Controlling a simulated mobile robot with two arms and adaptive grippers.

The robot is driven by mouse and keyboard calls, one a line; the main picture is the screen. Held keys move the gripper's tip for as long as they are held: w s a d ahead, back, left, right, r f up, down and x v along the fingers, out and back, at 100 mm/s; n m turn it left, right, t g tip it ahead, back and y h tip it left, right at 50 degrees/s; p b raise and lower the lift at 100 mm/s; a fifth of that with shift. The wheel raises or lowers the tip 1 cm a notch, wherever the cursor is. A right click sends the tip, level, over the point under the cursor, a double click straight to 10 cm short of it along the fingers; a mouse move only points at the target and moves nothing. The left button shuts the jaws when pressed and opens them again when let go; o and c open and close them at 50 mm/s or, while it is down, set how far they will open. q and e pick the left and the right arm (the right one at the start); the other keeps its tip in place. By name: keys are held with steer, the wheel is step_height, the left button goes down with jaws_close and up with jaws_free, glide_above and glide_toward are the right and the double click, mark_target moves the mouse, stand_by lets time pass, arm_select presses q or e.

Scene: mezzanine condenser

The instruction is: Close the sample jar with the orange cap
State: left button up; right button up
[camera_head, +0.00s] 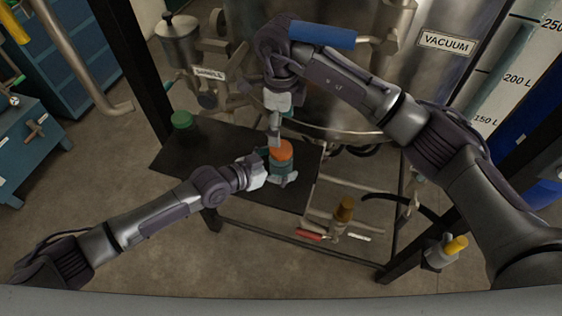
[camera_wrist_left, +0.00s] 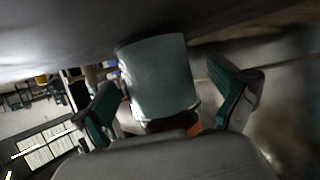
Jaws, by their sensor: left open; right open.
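The sample jar (camera_wrist_left: 158,80) is pale green and shows large in the left wrist view, which is upside down, between the two teal finger pads. The orange cap (camera_head: 281,150) is at the jar's top in the head view; an orange edge (camera_wrist_left: 193,127) shows in the left wrist view. I cannot tell whether it is seated or threaded. My left gripper (camera_head: 279,168) is open, with its fingers on either side of the jar. My right gripper (camera_head: 275,136) is open, pointing down just above and beside the cap; its fingertips are hard to make out.
The jar stands on a dark shelf (camera_head: 228,168). A green round object (camera_head: 183,119) is at its far left. Behind is a large steel vessel (camera_head: 330,100) with pipes. A brown-topped valve (camera_head: 344,211) and a yellow-handled fitting (camera_head: 453,246) are lower right. The shelf's left part is clear.

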arm_select(q)
steer(key=v, duration=1.2)
steer(key=shift+f, duration=0.1)
